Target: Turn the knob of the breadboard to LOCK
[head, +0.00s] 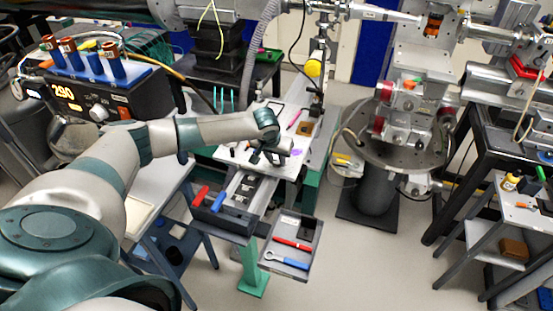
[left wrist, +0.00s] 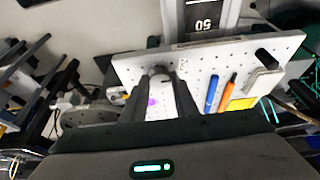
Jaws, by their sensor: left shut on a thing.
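The breadboard (left wrist: 215,62) is a white perforated plate, seen close up in the left wrist view; in the head view it (head: 231,152) lies on the bench beyond my left arm. My left gripper (left wrist: 159,78) is at the breadboard, its two dark fingers closed around a small grey knob (left wrist: 158,70) near the plate's edge. A small label sits beside the knob, too small to read. In the head view my left gripper (head: 266,158) points down at the plate and hides the knob. My right gripper is not in view.
A blue pen (left wrist: 211,94), an orange pen (left wrist: 227,92) and a yellow note (left wrist: 243,103) lie on the breadboard. An open drawer (head: 309,256) with a red tool and a blue wrench sticks out in front. Floor to its right is clear.

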